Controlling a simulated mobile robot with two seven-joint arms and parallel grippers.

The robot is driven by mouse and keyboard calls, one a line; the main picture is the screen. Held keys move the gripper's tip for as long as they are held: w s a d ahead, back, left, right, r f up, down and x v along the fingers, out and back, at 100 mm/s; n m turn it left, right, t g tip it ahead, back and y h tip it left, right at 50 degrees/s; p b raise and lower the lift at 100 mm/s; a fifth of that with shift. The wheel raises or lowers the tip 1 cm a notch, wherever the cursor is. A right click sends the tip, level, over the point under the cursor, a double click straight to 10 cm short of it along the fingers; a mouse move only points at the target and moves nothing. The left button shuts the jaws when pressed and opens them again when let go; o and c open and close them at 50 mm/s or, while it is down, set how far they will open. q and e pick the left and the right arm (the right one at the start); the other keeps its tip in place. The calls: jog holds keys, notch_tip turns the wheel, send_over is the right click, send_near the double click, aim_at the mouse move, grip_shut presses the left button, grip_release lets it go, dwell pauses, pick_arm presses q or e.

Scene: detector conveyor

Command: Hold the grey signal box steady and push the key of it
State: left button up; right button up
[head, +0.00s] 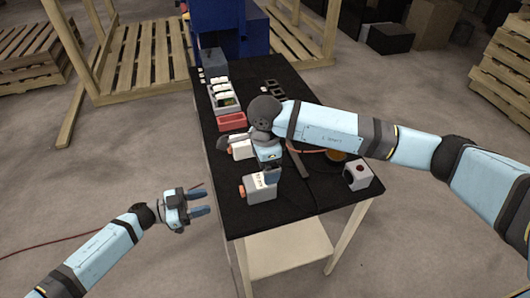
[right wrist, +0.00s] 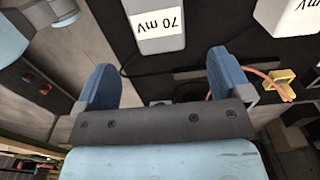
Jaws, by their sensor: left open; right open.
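A grey box with an orange knob on its left side (head: 258,190) sits near the table's front left. A similar box with an orange side (head: 239,150) stands behind it, partly hidden by my right arm. My right gripper (head: 268,168) is open over the front box. In the right wrist view its spread fingers (right wrist: 162,78) are empty, with a box labelled "70 mV" (right wrist: 155,28) ahead of them. My left gripper (head: 201,203) is open and empty, left of the table.
The black table (head: 300,202) also bears a red tray (head: 232,122), grey bins (head: 222,98) and dark square pieces (head: 272,88). An orange cable and a round dark object lie partly behind my right arm. A second labelled box (right wrist: 290,14) shows in the right wrist view.

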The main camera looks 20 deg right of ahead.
aim_at(260, 188)
notch_tip(260, 188, down, 9)
jog(key=shift+f, duration=0.1)
dwell(0.4)
jog(key=c, duration=1.1)
pick_arm(q)
grip_shut()
pick_arm(e)
jog(key=shift+c, duration=0.3)
dwell(0.5)
